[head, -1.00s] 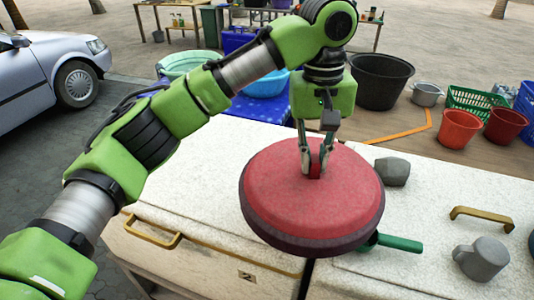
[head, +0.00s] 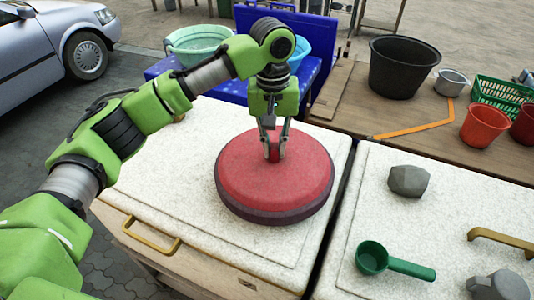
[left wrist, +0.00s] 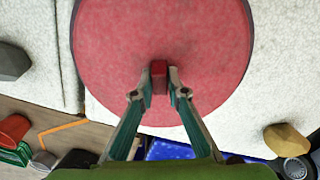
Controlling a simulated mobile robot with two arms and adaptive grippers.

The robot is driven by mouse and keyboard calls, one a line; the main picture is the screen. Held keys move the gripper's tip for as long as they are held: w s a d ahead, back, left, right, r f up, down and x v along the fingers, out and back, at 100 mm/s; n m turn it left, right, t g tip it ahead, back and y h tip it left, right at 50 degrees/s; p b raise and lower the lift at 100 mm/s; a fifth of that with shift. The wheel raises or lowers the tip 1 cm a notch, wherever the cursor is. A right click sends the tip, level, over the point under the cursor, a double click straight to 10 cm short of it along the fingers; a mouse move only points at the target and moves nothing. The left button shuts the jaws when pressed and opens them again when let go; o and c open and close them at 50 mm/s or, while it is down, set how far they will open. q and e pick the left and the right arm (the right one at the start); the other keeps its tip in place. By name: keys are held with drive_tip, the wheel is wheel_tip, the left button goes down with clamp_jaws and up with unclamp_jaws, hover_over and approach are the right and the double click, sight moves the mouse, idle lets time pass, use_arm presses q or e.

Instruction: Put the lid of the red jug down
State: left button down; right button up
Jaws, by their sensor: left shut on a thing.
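The round red lid (head: 275,185), with a dark rim, is over the left white cooler top (head: 160,190), level or nearly so. I cannot tell for sure whether its underside touches the top. My left gripper (head: 274,152) comes down from above and is shut on the lid's small red knob. In the left wrist view the fingertips (left wrist: 160,90) pinch the knob (left wrist: 159,72), with the lid (left wrist: 120,45) filling the upper middle. The red jug itself is not seen as such. My right gripper is not in view.
Behind are a black bucket (head: 392,68), a red pot (head: 487,125) and a green basket (head: 505,97).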

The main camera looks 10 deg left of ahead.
use_arm(q)
drive_tip(key=shift+w+a+f, duration=0.15)
drive_tip(key=shift+a+f, duration=0.35)
drive_tip(key=shift+f, duration=0.1)
drive_tip(key=shift+a+f, duration=0.25)
drive_tip(key=shift+f, duration=0.05)
drive_tip(key=f+p, duration=0.2)
drive_tip(key=f, duration=0.1)
drive_tip(key=shift+w+a, duration=0.1)
drive_tip(key=shift+a, duration=0.1)
drive_tip(key=shift+f, duration=0.25)
drive_tip(key=c, duration=2)
unclamp_jaws()
drive_tip(key=shift+d, duration=0.1)
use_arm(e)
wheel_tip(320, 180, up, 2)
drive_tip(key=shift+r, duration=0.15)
